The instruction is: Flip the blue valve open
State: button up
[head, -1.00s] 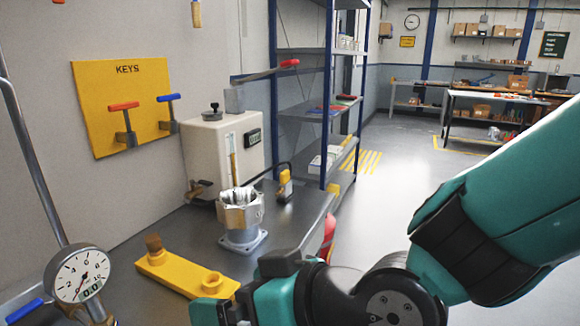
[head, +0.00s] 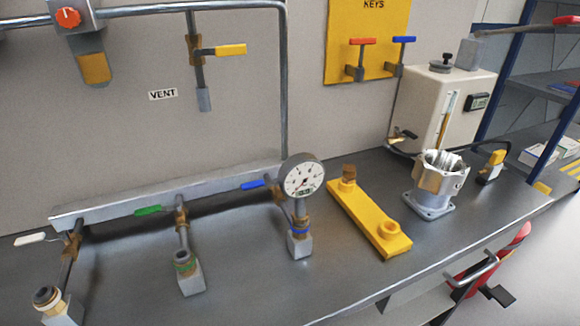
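The blue valve shows as a short blue lever (head: 253,185) on a brass body, at the foot of the pipe line in the middle of the head view. The lever points left, roughly level. A round white dial gauge (head: 304,176) stands right beside it, above a blue-banded fitting on a grey block (head: 300,245), and partly hides the valve body. My gripper is not in view, and no part of my arm shows.
Similar valves have green (head: 148,210), white (head: 30,239) and yellow (head: 231,50) levers. A yellow board (head: 366,62) holds red and blue-handled keys. On the bench (head: 245,275) are a yellow holder (head: 365,220), a metal housing (head: 436,185) and a cream tank (head: 425,95). The front middle is clear.

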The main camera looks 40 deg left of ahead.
aim_at(259, 183)
jog(key=k, duration=0.35)
jog(key=u, duration=0.05)
jog(key=i, duration=0.35)
jog(key=u, duration=1.65)
